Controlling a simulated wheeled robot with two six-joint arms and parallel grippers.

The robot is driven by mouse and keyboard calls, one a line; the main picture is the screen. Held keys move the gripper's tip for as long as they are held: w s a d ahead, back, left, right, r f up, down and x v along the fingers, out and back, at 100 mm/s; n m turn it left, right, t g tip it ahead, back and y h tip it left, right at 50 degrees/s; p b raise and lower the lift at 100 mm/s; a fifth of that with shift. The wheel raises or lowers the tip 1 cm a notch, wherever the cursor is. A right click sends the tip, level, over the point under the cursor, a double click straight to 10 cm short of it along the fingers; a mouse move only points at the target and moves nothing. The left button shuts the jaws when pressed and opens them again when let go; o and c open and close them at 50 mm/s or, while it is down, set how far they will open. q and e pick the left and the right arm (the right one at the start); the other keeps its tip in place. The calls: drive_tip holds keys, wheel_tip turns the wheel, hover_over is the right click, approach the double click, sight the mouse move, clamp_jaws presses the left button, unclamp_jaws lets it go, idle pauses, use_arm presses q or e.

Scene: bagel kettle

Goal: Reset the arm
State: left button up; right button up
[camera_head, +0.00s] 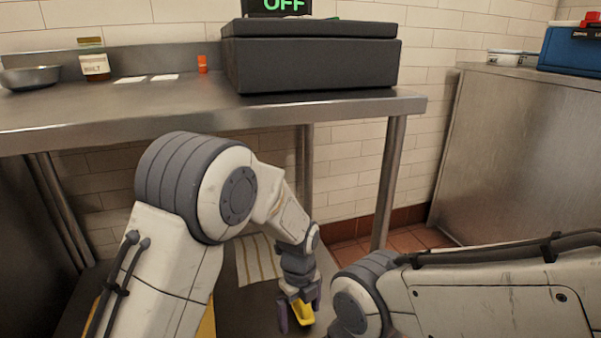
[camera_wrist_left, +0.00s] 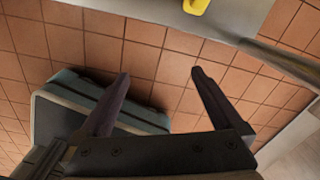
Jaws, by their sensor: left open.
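My left arm (camera_head: 228,198) comes in from the left, bends at the elbow and reaches down to the lower middle of the head view. My left gripper (camera_head: 298,316) points downward there, below the level of the table top. In the left wrist view its two fingers (camera_wrist_left: 160,75) are spread apart with nothing between them, over a tiled floor. My right arm (camera_head: 480,290) crosses the lower right of the head view; its gripper is out of view.
A steel table (camera_head: 150,104) holds a dark grey box (camera_head: 312,64), a metal bowl (camera_head: 30,77) and a labelled jar (camera_head: 93,60). Below it are a striped cloth (camera_head: 258,260) and a yellow object (camera_head: 302,311) close to my left gripper. A steel cabinet (camera_head: 520,150) stands right.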

use_arm(q)
drive_tip(key=s+a+r+n+p, duration=0.2)
drive_tip(key=s+r+n+p, duration=0.3)
drive_tip(key=s+r+n, duration=0.6)
drive_tip(key=s+a+r+n+p, duration=0.3)
drive_tip(key=s+r+n+p, duration=0.2)
drive_tip(key=s+r+n, duration=0.65)
wheel_tip(320, 180, up, 39)
drive_tip(key=s+m+p, duration=0.1)
drive_tip(key=p, duration=3.7)
drive_tip(key=shift+s+h, duration=0.3)
drive_tip(key=shift+h, duration=0.1)
drive_tip(key=shift+d+f, duration=0.1)
